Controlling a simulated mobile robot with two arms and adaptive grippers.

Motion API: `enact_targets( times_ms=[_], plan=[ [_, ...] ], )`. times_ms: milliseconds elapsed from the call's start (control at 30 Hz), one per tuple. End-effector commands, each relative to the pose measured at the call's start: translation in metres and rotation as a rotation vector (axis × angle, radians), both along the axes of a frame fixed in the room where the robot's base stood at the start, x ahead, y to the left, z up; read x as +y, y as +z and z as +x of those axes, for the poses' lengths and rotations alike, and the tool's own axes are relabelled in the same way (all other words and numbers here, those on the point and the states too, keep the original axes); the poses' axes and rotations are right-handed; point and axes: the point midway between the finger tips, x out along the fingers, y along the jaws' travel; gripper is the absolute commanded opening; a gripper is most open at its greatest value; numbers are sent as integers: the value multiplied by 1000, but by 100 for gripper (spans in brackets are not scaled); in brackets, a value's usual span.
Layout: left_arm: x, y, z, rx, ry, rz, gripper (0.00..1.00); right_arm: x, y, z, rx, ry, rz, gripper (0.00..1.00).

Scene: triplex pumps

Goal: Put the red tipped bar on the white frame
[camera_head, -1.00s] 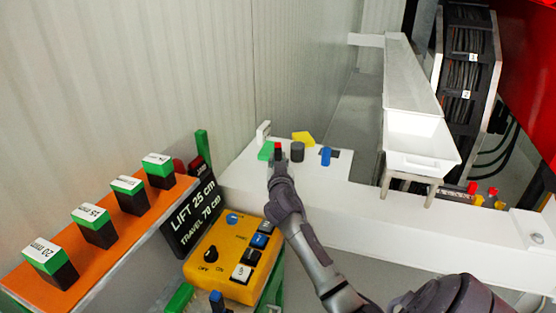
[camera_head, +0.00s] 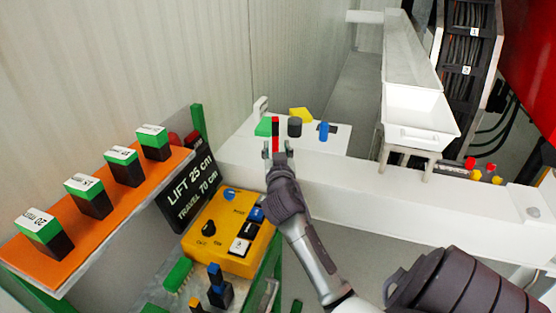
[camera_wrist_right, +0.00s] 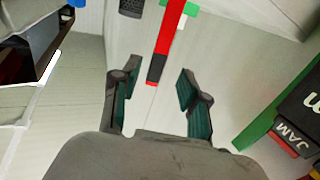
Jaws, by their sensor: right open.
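The red tipped bar (camera_head: 275,130) shows as a narrow red and dark bar on the white frame (camera_head: 330,182), near its left end in the head view. My right gripper (camera_head: 278,150) is open at the near side of the bar. That end lies between the open fingertips of my right gripper (camera_wrist_right: 157,75), with gaps on both sides. My left gripper is not in view.
A green block (camera_head: 263,127), a dark cylinder (camera_head: 295,127), a blue cylinder (camera_head: 323,131) and a yellow block (camera_head: 301,115) stand close around the bar. A yellow control box (camera_head: 222,238) and an orange shelf (camera_head: 90,225) are at the left. A white trough (camera_head: 418,128) stands at the right.

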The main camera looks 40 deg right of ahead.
Motion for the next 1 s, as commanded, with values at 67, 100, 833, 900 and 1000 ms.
enact_targets(
  times_ms=[67,100,833,900,1000],
  plan=[
    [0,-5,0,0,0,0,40,10,-2,-12,-1,0,3,44],
    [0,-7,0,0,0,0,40,14,-3,-17,0,1,3,44],
    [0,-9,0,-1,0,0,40,27,0,-33,0,0,0,44],
    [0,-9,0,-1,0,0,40,27,0,-33,1,0,-1,44],
    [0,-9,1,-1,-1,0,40,27,0,-33,0,0,0,44]
  ],
)
